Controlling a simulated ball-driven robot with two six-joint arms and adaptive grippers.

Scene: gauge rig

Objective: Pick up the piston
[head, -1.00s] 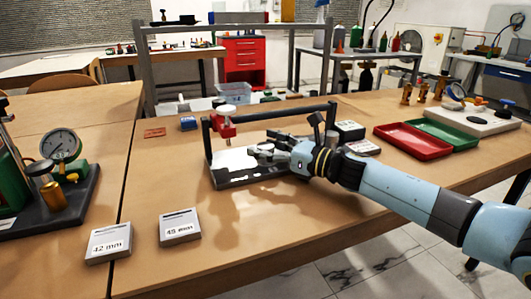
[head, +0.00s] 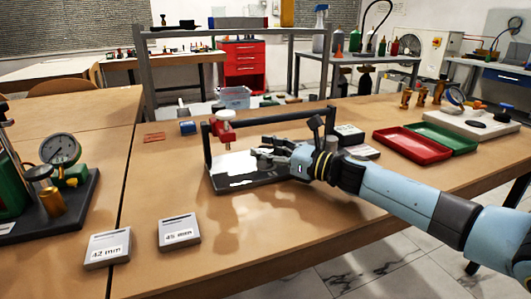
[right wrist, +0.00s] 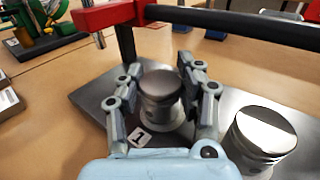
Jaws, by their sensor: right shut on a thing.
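In the right wrist view, a short metal piston (right wrist: 160,88) stands upright on the dark plate (right wrist: 82,95). The two fingers of my right gripper (right wrist: 165,85) are shut on its sides. A small tag marked 1 (right wrist: 139,137) lies by its base. A second metal piston (right wrist: 264,131) stands to the right, outside the fingers. In the head view, my right gripper (head: 277,154) reaches in from the right, low over the rig's plate (head: 228,171); its fingers largely hide the held piston there. My left gripper is not in view.
A black bar frame (head: 285,117) with a red clamp (head: 222,117) spans the plate's far side. Blocks marked 42 mm (head: 107,247) and 45 mm (head: 180,231) lie at front left. Red (head: 411,146) and green (head: 446,138) trays lie right. The front table middle is clear.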

